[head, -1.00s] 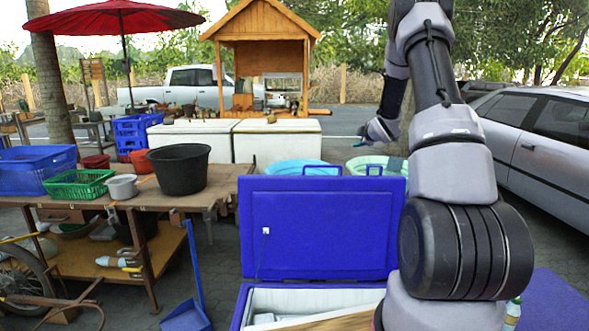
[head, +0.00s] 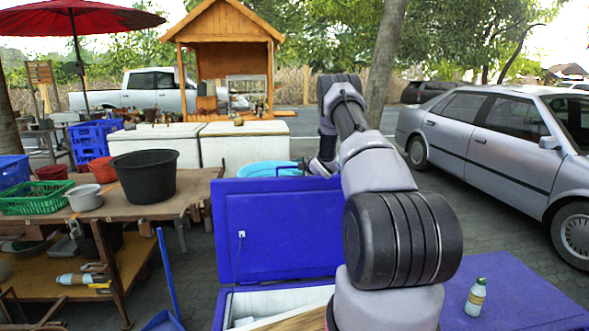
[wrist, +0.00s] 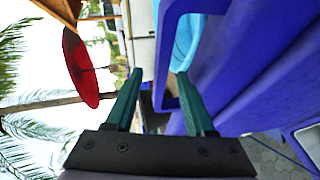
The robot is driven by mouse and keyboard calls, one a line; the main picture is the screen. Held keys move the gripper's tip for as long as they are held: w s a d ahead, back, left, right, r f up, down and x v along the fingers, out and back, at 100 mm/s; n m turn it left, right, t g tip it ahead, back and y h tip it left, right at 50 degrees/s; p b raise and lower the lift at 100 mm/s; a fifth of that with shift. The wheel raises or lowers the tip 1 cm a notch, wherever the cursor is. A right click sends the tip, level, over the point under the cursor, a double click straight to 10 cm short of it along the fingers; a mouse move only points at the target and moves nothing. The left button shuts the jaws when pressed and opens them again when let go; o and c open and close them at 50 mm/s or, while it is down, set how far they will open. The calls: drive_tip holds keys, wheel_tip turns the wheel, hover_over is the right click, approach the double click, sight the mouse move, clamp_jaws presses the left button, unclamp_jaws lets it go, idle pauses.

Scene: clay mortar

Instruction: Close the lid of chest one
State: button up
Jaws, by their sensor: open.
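The blue chest's lid (head: 282,225) stands open and upright at the back of the chest (head: 222,308), whose white inside shows. In the wrist view the lid's blue face (wrist: 255,60) fills the right side, with a blue handle loop (wrist: 165,45) beside the fingers. My gripper (wrist: 160,73) is open with green fingers. The loop passes near the gap between the fingers; I cannot tell if they touch it. In the head view my arm covers the lid's right part, and my fingers are not clearly visible at its top edge.
A blue flat surface (head: 515,292) with a small bottle (head: 476,297) lies right of the chest. A wooden table (head: 120,215) with a black tub (head: 147,176) and baskets stands left. A silver car (head: 500,140) is parked at right. A light blue basin (head: 268,169) is behind the lid.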

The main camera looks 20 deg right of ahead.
drive_tip(key=shift+x, duration=0.95)
drive_tip(key=shift+c, duration=0.3)
clamp_jaws()
idle(0.5)
